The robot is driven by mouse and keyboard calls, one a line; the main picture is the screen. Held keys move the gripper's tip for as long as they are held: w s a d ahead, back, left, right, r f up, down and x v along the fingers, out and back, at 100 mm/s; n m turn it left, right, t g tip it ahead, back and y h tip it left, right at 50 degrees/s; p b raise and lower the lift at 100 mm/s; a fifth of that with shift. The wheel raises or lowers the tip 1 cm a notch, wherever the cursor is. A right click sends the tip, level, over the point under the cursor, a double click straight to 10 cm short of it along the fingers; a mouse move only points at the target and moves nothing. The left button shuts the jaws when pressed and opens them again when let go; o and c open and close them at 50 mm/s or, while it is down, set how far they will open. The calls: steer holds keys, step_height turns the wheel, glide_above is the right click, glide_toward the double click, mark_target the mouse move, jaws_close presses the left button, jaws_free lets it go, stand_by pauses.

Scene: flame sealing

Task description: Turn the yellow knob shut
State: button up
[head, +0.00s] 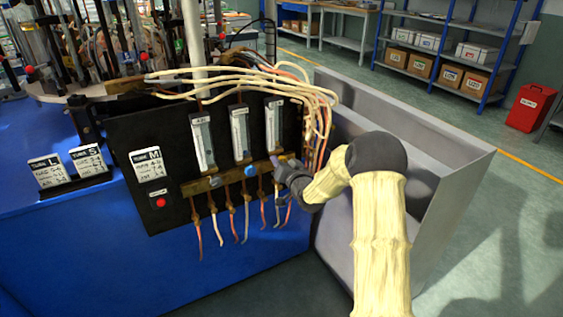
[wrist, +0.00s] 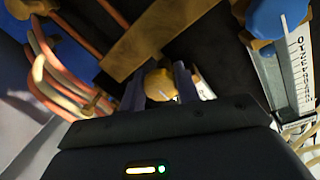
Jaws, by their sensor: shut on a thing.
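The yellow knob (wrist: 160,86) shows in the wrist view between the two fingers of my gripper (wrist: 158,88). The fingers are shut on it, one on each side. In the head view my gripper (head: 278,164) is at the lower right of the black panel (head: 165,205), below the rightmost flow meter (head: 273,124). The knob is hidden there behind the gripper. I cannot tell how far the knob is turned.
A blue knob (head: 250,170) sits just left of my gripper; it also shows in the wrist view (wrist: 277,17). Hoses (head: 318,110) hang close on the right. A red button (head: 160,202) is at the panel's lower left. A grey metal bin (head: 420,140) stands right of the panel.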

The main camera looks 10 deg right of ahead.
steer(key=shift+d+f, duration=0.1)
steer(key=shift+d, duration=0.05)
steer(key=o, duration=0.9)
steer(key=shift+o, duration=0.2)
steer(key=shift+a+n, duration=0.2)
steer(key=shift+n, duration=0.1)
